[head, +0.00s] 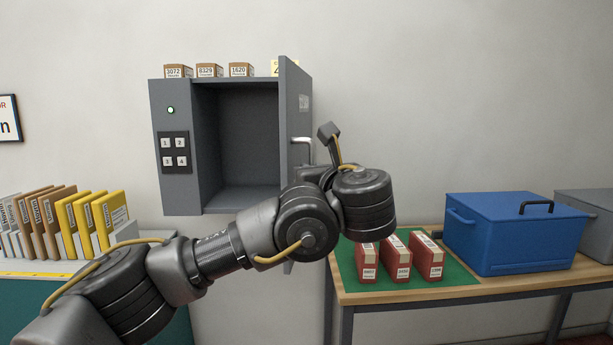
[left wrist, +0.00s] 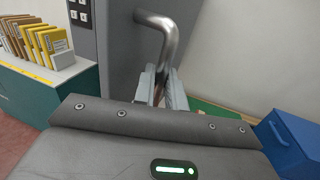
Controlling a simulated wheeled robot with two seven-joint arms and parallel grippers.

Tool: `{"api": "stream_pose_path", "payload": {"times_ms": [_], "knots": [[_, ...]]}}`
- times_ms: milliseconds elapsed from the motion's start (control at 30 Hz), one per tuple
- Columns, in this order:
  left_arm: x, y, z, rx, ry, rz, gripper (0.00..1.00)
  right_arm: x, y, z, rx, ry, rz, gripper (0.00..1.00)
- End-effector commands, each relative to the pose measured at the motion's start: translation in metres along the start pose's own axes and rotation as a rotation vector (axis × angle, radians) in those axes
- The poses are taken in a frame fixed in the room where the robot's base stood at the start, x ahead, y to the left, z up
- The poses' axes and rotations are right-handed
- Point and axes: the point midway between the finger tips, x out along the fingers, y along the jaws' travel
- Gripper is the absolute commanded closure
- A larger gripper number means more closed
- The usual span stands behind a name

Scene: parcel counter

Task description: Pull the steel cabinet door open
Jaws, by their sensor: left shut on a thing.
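The grey steel cabinet (head: 175,110) hangs on the wall, and its interior shows empty. Its door (head: 297,95) stands open, swung out from the right side toward me. A bent metal handle (head: 301,140) is on the door's face; it also shows large in the left wrist view (left wrist: 158,35). My left gripper (left wrist: 160,92) is shut on the lower part of the handle. In the head view my left arm hides the gripper and part of the door. My right gripper is not in view.
Small boxes (head: 209,71) stand on top of the cabinet. At right, a table holds red boxes (head: 397,258) on a green mat (head: 455,272) and a blue lidded bin (head: 515,235). At left, yellow and brown folders (head: 90,220) stand on a counter.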

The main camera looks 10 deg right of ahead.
Motion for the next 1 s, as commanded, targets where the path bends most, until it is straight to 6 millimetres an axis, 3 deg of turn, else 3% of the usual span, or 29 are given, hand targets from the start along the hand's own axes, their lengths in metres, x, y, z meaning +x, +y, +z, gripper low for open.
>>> {"api": "stream_pose_path", "payload": {"times_ms": [33,667,700,800,1000], "knots": [[0.0028,0.0,-0.0093,0.011,0.008,0.022,1.0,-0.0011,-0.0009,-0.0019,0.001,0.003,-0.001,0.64],[0.0034,-0.0012,-0.0082,0.012,0.008,0.066,1.0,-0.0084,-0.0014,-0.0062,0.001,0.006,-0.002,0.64],[0.0034,-0.0012,-0.0082,0.011,0.008,0.066,0.84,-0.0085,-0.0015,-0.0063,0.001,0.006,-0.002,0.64],[0.0029,-0.0014,-0.0068,0.01,0.007,0.064,0.71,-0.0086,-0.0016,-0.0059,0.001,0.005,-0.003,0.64],[0.0019,-0.0016,-0.0042,0.007,0.005,0.062,0.71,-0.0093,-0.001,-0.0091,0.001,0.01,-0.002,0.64]]}}
